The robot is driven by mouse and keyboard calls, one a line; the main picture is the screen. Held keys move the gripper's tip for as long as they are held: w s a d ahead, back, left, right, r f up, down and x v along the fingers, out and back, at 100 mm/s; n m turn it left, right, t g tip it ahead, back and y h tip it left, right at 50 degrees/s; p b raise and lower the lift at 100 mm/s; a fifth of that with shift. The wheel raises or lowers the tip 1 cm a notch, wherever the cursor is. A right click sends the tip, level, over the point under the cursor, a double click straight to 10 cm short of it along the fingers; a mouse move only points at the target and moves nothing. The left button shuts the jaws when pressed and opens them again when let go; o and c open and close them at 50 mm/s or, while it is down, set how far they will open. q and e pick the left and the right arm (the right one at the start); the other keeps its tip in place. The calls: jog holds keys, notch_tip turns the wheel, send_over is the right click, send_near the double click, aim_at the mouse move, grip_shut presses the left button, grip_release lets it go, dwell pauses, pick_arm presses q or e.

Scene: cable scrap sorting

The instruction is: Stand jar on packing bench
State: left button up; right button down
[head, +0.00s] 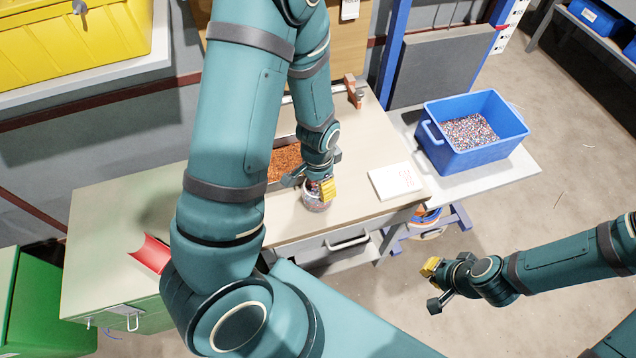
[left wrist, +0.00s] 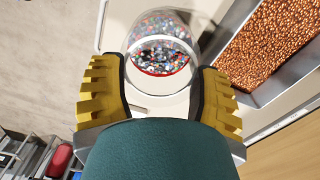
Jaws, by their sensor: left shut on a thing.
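My left gripper (head: 321,186) is shut on a clear jar (head: 315,202). The jar holds multicoloured granules. The jar is at the front part of the beige bench (head: 352,135), above the drawer handle. I cannot tell whether its base touches the top. My right gripper (head: 433,286) is open and empty, over the floor at the right.
A tray of copper granules (head: 284,163) lies left of the jar. A blue crate of granules (head: 490,150) stands on a side table. A red scoop-like piece (head: 150,254) is on the green-grey cabinet top.

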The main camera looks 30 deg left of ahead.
pick_arm(q)
jog(key=shift+f, duration=0.3)
jog(key=shift+f, duration=0.2)
jog(key=o, duration=1.3)
jog(key=shift+r, duration=0.1)
jog(key=shift+r, duration=0.15)
notch_tip(320, 180, up, 12)
jog(key=p, duration=0.3)
